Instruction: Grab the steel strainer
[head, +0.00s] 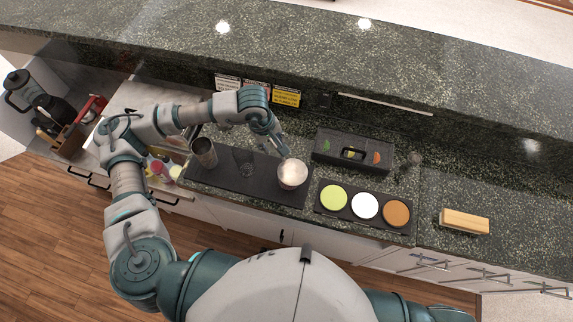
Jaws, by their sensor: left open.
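I cannot make out the steel strainer for certain. A small greyish object (413,158) right of the black caddy is too small to name. My left gripper (284,152) is open just above and behind a round pale-topped container (292,174) at the mat's right end. Its fingers point down towards that container, and I cannot tell whether they touch it. My right gripper is out of view.
A clear glass (246,167) stands mid-mat. A black caddy (323,155) with garnishes is behind a tray (353,217) of green, white and brown rounds. A wooden block (464,222) lies right. A raised granite ledge (330,60) runs behind. The counter at far right is mostly clear.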

